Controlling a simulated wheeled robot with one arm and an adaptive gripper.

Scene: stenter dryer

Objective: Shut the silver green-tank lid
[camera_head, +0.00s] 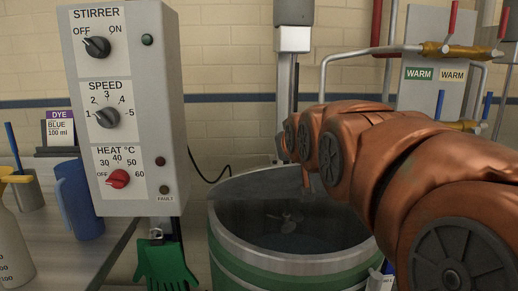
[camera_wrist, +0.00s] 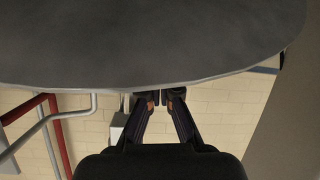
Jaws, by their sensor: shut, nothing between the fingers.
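The green tank (camera_head: 290,262) has silver rims and stands at the lower middle of the head view. Its round mouth looks open, with a small stirrer propeller (camera_head: 287,222) visible inside. A large smooth grey disc edge, seemingly the silver lid (camera_wrist: 150,40), fills the top of the wrist view; I cannot tell its tilt. My gripper (camera_wrist: 160,98) is shut and empty, its fingertips at the disc's edge; contact is unclear. In the head view my copper arm reaches over the tank's right side and hides most of the gripper.
A grey control box (camera_head: 125,110) with knobs stands left of the tank, with a green glove (camera_head: 166,264) hanging below. Valved pipes (camera_head: 450,50) are behind my arm at right. A blue jug (camera_head: 80,200) stands on the left bench.

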